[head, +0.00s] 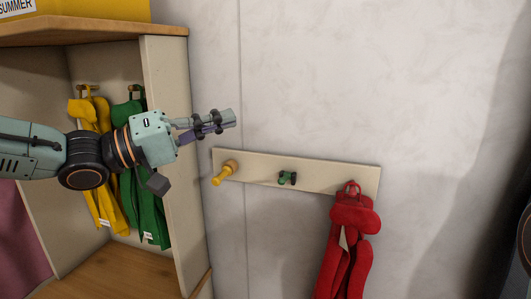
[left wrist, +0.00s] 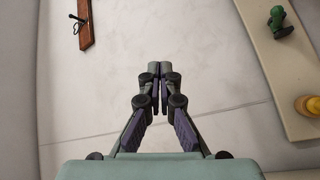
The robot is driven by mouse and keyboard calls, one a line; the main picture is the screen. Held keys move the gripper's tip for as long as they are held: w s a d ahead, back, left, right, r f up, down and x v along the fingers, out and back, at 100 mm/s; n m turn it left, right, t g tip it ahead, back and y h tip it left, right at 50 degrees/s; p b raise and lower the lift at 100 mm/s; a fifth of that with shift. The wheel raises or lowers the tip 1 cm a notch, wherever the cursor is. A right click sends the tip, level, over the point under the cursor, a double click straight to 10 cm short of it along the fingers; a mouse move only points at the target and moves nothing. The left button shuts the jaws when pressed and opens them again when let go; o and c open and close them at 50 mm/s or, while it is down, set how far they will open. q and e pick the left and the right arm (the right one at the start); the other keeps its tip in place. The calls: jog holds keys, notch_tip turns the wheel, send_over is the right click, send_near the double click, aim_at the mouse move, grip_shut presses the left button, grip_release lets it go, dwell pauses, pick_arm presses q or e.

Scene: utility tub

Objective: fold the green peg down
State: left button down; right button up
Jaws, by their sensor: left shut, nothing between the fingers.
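The green peg (head: 287,177) sits in the middle of a pale peg board on the wall. It looks short and compact; I cannot tell its exact fold angle. It also shows at the top right of the left wrist view (left wrist: 279,22). My left gripper (head: 233,118) is in front of the wall, above and left of the green peg and apart from it. Its fingers are shut with nothing between them; the closed fingertips show in the left wrist view (left wrist: 159,68). My right gripper is not in view.
The peg board (head: 258,171) also carries a yellow peg (head: 224,173) on the left and a red hanging item (head: 351,225) on the right. A cubby at left holds yellow (head: 111,190) and green (head: 151,208) hanging items. A wooden strip with a dark hook (left wrist: 84,25) is on the wall.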

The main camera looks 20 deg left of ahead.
pick_arm(q)
jog(key=w+a+f+n+g+y, duration=0.1)
jog(key=w+a+f+y, duration=0.25)
jog(key=f+y, duration=0.4)
jog(key=h+b, duration=0.1)
jog(key=b, duration=0.3)
send_near(285, 178)
jog(key=shift+n, duration=0.4)
jog(key=x, duration=0.4)
jog(key=shift+w+r, duration=0.15)
jog(key=shift+w, duration=0.1)
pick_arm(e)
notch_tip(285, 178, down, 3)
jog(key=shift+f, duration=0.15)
pick_arm(q)
jog(key=shift+w+a, duration=0.1)
jog(key=shift+w, duration=0.05)
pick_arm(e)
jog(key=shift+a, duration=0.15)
